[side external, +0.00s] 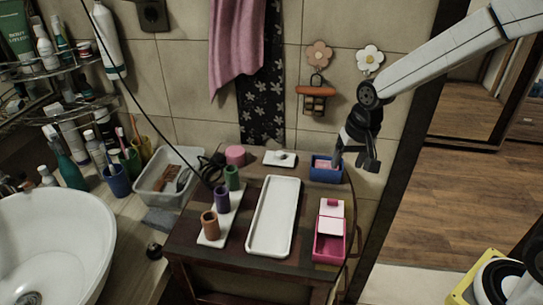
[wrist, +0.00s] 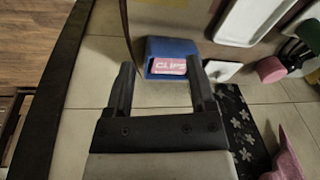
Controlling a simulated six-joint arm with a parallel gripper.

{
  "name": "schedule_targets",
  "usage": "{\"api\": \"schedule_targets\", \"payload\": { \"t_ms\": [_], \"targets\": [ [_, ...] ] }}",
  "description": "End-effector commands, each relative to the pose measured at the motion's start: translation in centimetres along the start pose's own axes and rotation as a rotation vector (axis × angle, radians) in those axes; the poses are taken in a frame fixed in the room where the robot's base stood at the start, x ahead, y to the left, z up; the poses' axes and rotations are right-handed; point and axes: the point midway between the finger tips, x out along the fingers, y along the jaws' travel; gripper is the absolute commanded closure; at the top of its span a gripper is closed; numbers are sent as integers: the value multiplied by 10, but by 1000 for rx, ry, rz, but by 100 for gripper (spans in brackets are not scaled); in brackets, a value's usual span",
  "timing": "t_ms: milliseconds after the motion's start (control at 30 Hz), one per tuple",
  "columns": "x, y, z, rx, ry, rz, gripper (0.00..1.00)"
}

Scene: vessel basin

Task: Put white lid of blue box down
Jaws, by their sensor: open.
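The white lid (side external: 271,161) is a small flat plate with a dark knob. It lies on the dark wooden table, left of the blue box and apart from it. In the wrist view the lid (wrist: 222,71) shows to the right of the box, partly near the right finger. The blue box (side external: 328,176) is uncovered and holds a pink pack; in the wrist view the box (wrist: 160,46) shows the pack's lettering. My gripper (side external: 355,164) is open and empty, at the right side of the box. In the wrist view its fingertips (wrist: 160,66) frame the box.
A white tray (side external: 273,217) lies mid-table. A pink box (side external: 329,243) with a white lid stands at the front right. Several coloured cylinders and a pink round piece (side external: 235,154) are on the left. The tiled wall is close behind; a basin (side external: 50,240) is far left.

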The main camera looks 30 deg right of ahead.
Motion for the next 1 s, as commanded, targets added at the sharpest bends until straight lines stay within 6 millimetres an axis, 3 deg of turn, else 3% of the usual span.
{"api": "schedule_targets", "payload": {
  "t_ms": [200,400,600,1000],
  "targets": [
    [5,31,51,-243,37,5,29],
    [9,50,85,-404,59,10,29],
    [11,56,96,-461,68,12,29],
    [11,56,96,-461,67,12,29]
  ]
}}
